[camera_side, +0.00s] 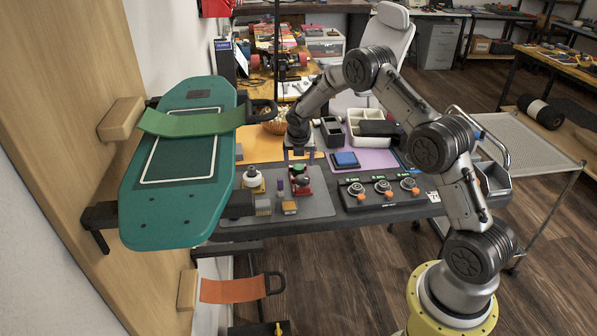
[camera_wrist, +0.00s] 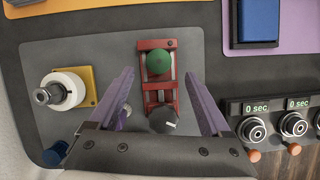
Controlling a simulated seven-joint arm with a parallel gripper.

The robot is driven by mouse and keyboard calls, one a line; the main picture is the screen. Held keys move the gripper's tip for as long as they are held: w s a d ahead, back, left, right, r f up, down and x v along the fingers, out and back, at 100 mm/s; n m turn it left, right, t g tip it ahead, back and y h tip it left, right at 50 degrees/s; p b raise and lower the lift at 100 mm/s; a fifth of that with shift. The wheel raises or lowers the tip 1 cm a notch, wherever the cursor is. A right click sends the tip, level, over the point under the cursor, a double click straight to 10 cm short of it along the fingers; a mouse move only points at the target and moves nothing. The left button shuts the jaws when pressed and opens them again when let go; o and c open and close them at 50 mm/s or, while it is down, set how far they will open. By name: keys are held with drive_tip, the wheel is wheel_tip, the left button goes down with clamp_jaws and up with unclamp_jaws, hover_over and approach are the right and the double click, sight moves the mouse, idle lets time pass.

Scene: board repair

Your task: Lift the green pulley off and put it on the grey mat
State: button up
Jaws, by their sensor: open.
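The green pulley (camera_wrist: 158,61) sits at the far end of a red frame (camera_wrist: 172,82), in the wrist view. In the side view the green pulley (camera_side: 298,169) shows small above the red frame (camera_side: 302,189). The grey mat (camera_wrist: 110,50) lies under and around the frame, and its bare front shows in the side view (camera_side: 318,205). My gripper (camera_wrist: 159,76) is open, with its purple fingers on either side of the frame and nothing between them held. In the side view my gripper (camera_side: 299,158) is over the mat; its fingertips are too small to make out.
A dark round knob (camera_wrist: 162,120) is at the frame's near end. A white spool on a yellow plate (camera_wrist: 88,80) stands to the left. A timer panel with dials (camera_wrist: 275,125) is at the right, and a blue block (camera_wrist: 257,20) is at the upper right.

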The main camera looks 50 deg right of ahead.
sight(299, 167)
drive_tip(key=shift+x, duration=2.35)
drive_tip(key=shift+w+r, duration=0.1)
drive_tip(key=shift+w, duration=0.05)
clamp_jaws()
